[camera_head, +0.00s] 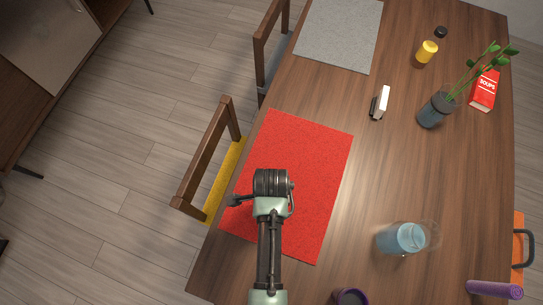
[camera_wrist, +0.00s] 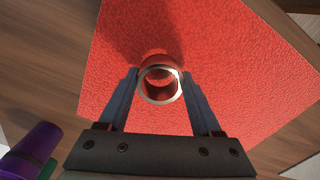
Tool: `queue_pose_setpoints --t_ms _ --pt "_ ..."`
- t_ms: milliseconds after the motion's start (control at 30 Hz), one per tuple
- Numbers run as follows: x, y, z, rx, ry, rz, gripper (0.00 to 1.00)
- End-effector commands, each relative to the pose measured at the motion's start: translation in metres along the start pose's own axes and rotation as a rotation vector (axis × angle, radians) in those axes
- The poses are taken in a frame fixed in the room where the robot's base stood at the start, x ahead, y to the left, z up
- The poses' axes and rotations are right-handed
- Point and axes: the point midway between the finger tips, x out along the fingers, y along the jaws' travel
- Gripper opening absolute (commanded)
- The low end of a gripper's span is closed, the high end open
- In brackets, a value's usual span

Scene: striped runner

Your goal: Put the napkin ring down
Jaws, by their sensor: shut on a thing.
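The napkin ring (camera_wrist: 160,61), red with a pale metallic rim, sits between the two fingertips of my gripper (camera_wrist: 160,82) in the wrist view. My gripper is shut on it, one finger on each side, and I look into its round opening. Behind it lies the red placemat (camera_wrist: 230,70), with a dark shadow above the ring in the picture. The ring appears to be over the mat; its exact height is unclear. In the head view my arm reaches over the red placemat (camera_head: 315,160), and the ring and fingers are hidden under my wrist.
A grey placemat (camera_head: 340,35) lies at the far end. A blue jug (camera_head: 403,238) stands right of the red mat, a purple cup (camera_head: 350,298) below it. A card holder (camera_head: 381,103), plant vase (camera_head: 436,108), yellow bottle (camera_head: 427,51) and red box (camera_head: 484,91) stand farther off.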

Motion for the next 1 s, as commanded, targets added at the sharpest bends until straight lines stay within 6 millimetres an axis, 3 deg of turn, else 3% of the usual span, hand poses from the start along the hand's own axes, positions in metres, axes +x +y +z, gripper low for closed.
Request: queue_pose_setpoints --t_ms 100,500,533,600,700,1000 --pt "0.012 -0.001 0.000 0.000 0.000 -0.001 0.10" --pt "0.018 -0.001 0.000 0.000 0.000 -0.001 0.10" --pt "0.018 0.000 0.000 0.000 0.000 -0.001 0.68" --pt "0.017 -0.001 0.000 0.000 0.000 -0.001 0.80" --pt "0.017 0.000 0.000 0.000 0.000 -0.001 0.96" --pt "0.015 -0.001 0.000 0.000 0.000 -0.002 0.96"
